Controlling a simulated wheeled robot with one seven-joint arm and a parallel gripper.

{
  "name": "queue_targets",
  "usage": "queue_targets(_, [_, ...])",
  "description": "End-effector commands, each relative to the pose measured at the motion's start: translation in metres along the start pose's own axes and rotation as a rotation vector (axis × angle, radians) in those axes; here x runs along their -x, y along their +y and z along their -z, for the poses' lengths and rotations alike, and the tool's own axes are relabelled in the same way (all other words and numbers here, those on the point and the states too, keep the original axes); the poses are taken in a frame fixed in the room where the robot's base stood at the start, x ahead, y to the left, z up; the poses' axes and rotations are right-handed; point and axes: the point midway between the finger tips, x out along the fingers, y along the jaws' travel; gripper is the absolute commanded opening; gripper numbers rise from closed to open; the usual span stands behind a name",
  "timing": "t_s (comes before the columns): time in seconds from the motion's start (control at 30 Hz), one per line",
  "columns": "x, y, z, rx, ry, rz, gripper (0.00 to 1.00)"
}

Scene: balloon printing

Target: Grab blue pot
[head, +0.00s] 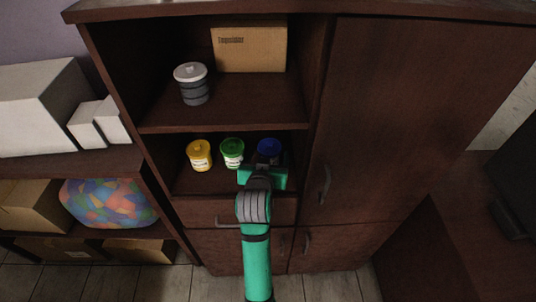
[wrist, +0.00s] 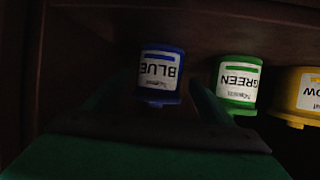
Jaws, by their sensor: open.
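The blue pot (head: 270,148) stands on the lower open shelf of the dark wooden cabinet, at the right end of a row of pots. My gripper (head: 264,172) is in front of it and hides its lower part in the head view. In the wrist view, which is upside down, the blue pot (wrist: 160,72) with its white "BLUE" label lies between the two open fingers (wrist: 150,98). The fingers are dark, and I cannot tell how far they reach along the pot's sides. The gripper is empty.
A green pot (head: 232,150) stands just left of the blue one, with a yellow pot (head: 199,154) farther left. The cabinet's side wall is close on the right. The shelf above (head: 225,115) holds a grey pot (head: 192,84) and a cardboard box (head: 249,50).

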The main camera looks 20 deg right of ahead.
Motion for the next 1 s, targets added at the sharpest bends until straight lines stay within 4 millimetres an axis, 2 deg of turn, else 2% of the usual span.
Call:
queue_targets(0.27, [-0.019,-0.002,0.000,0.001,-0.001,0.003,0.77])
queue_targets(0.5, [-0.052,-0.002,0.000,0.002,-0.001,0.005,0.77])
queue_targets(0.6, [-0.060,-0.002,0.000,0.002,0.000,0.005,0.77])
queue_targets(0.87, [-0.063,-0.002,0.000,0.003,0.000,0.006,0.77])
queue_targets(0.9, [-0.063,-0.002,0.000,0.003,0.000,0.006,0.72])
queue_targets(1.0, [-0.063,-0.002,0.000,0.003,0.000,0.006,0.48])
